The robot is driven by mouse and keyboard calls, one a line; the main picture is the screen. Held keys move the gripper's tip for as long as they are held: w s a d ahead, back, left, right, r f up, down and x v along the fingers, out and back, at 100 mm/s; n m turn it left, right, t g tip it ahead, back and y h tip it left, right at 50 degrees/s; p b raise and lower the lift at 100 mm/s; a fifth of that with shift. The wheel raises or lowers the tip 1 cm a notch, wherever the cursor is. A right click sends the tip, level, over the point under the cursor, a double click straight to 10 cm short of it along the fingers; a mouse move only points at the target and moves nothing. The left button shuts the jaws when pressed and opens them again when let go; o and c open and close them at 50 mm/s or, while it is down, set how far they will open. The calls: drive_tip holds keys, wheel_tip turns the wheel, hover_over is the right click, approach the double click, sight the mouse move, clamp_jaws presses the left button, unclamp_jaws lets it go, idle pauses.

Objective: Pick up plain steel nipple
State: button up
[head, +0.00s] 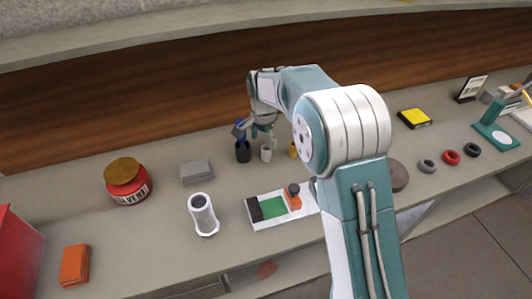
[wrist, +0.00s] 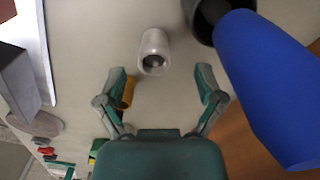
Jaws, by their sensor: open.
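The plain steel nipple (wrist: 154,45) is a short silver-grey hollow tube in the wrist view, just ahead of my gripper (wrist: 162,84). Its dark open end faces the camera. My gripper is open, with one finger on each side of the picture and the nipple between and beyond the fingertips; nothing is held. In the head view the nipple (head: 266,154) stands upright on the counter, close below my gripper (head: 262,133).
A black holder (head: 242,154) with a blue-handled object (wrist: 265,85) stands close beside the nipple. A brass-coloured piece (head: 292,150) is on its other side. A grey block (head: 196,172), white pipe (head: 204,216) and red jar (head: 127,182) stand farther left.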

sight(266, 147)
drive_tip(key=f, duration=0.5)
drive_tip(key=shift+d+f, duration=0.1)
drive_tip(key=shift+d, duration=0.3)
clamp_jaws()
